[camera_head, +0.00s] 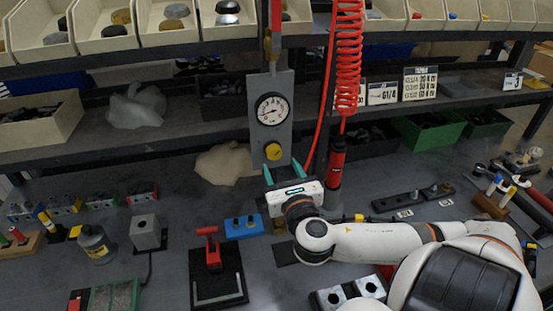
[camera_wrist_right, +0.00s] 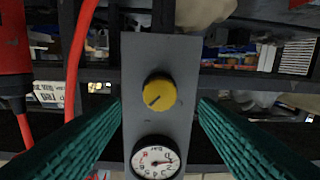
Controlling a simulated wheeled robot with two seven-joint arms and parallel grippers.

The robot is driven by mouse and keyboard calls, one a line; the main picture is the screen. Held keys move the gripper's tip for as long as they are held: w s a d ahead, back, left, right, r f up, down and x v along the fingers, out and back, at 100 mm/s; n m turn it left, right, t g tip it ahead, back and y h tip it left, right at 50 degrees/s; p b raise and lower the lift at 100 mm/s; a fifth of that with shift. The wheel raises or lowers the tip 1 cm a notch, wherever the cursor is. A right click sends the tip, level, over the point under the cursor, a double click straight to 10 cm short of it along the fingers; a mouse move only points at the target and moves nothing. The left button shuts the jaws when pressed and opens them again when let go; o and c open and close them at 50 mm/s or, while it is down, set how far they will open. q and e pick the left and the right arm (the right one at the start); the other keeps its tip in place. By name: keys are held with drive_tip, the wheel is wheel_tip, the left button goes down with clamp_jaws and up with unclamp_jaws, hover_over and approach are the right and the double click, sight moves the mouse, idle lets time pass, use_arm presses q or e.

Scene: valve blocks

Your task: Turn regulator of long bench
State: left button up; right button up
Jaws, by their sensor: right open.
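The yellow regulator knob (camera_head: 273,152) sits on a grey upright panel (camera_head: 284,90), below a round white pressure gauge (camera_head: 272,109). My right gripper (camera_head: 281,170) is just below and in front of the knob, with its green fingers pointing at the panel. In the right wrist view the knob (camera_wrist_right: 159,93) shows a dark pointer line and lies between the two open fingers, apart from both. The gauge (camera_wrist_right: 155,159) is at the lower edge of that view. My left gripper is not in view.
A red coiled hose (camera_head: 347,60) and a red-and-black tool (camera_head: 336,163) hang close to the right of the panel. A red toggle clamp (camera_head: 210,246) and a blue block (camera_head: 242,227) stand on the bench. Bins (camera_head: 168,25) line the shelf above.

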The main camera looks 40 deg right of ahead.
sight(275, 155)
drive_tip(key=shift+x, duration=2.4)
drive_tip(key=c, duration=1)
